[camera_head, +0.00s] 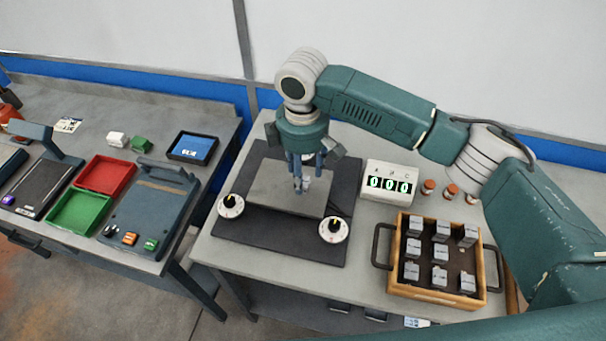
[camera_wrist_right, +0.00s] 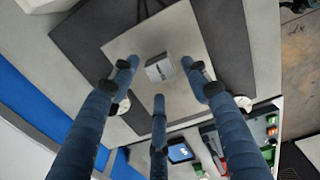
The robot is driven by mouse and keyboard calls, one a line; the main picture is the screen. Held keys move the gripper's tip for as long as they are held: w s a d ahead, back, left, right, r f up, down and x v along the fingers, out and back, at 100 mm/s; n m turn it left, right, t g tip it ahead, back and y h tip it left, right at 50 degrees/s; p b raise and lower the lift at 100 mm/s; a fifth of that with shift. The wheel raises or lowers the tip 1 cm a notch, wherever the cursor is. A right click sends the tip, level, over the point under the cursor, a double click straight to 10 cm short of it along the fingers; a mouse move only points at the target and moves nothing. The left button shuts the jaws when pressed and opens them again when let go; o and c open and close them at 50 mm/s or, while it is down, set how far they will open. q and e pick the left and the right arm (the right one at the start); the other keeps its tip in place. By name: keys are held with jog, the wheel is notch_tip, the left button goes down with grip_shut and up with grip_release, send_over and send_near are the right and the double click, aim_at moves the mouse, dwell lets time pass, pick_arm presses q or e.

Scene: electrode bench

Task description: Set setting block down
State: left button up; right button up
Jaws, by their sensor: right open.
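The setting block (camera_head: 305,183) is a small grey metal block. It stands on the light grey plate (camera_head: 262,190) on the dark mat, partly hidden by my fingers in the head view. The right wrist view shows its labelled face (camera_wrist_right: 160,68) on the plate, with plate surface all around it. My right gripper (camera_head: 302,178) points down over the block. Its three blue fingers (camera_wrist_right: 166,82) are spread apart around the block, with visible gaps to it. My left gripper is not in view.
Two white dials (camera_head: 231,206) (camera_head: 333,230) sit at the mat's edges. A display (camera_head: 389,186) reads 000. A wooden tray (camera_head: 436,296) with handles holds several similar blocks, at right. Small brown-orange jars (camera_head: 428,187) stand behind it. Another bench with red and green trays (camera_head: 103,178) is left.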

notch_tip(320, 180, up, 11)
jog(key=b, duration=0.2)
jog(key=shift+s, duration=0.2)
dwell(0.4)
